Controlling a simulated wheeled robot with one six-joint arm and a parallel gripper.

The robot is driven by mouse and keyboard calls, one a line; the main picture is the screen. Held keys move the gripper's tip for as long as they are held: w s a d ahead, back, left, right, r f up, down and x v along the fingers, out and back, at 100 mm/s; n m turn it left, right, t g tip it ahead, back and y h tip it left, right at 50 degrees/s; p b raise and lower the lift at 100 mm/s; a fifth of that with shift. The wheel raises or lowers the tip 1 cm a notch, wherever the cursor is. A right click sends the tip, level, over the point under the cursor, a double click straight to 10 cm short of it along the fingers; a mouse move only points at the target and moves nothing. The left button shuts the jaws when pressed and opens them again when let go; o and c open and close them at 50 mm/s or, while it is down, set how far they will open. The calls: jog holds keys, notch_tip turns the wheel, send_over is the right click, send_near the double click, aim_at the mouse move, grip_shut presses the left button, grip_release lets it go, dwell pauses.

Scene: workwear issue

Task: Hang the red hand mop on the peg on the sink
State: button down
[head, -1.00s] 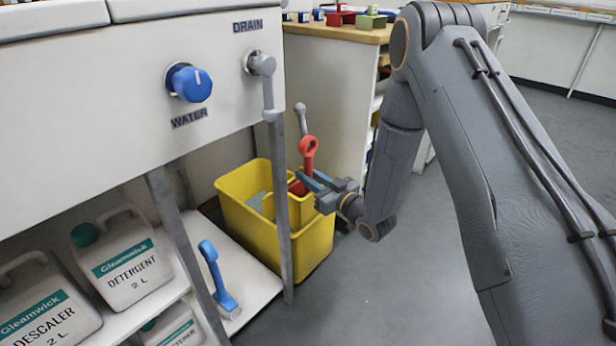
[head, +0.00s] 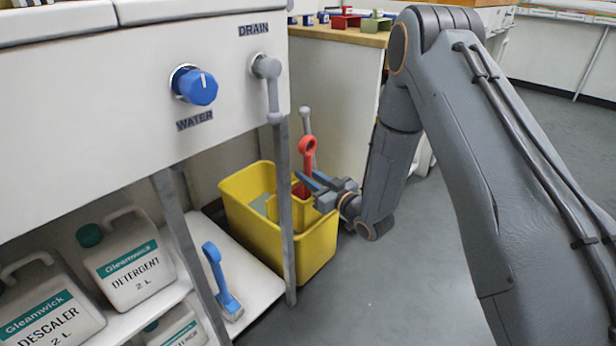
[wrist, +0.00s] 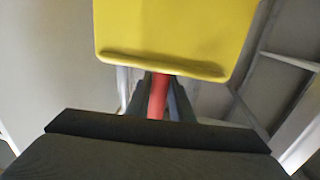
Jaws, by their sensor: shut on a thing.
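The red hand mop (head: 307,149) stands upright at the yellow bucket, with the ring at its top above the rim and its lower end hidden inside. My gripper (head: 308,183) reaches in from the right over the bucket's rim and is shut on the mop's handle below the ring. In the wrist view the red handle (wrist: 157,95) runs between the two fingers. The sink (head: 140,90) is the white unit at the left, with a blue water knob (head: 199,86) and a grey drain lever (head: 272,90) on its front.
The yellow bucket (head: 318,250) stands behind a sink leg (head: 286,215). A grey ball-ended rod (head: 306,115) rises behind the mop. A blue-handled tool (head: 220,275) and a detergent jug (head: 128,262) are on the lower shelf. The floor at right is clear.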

jog(key=c, duration=1.5)
grip_release()
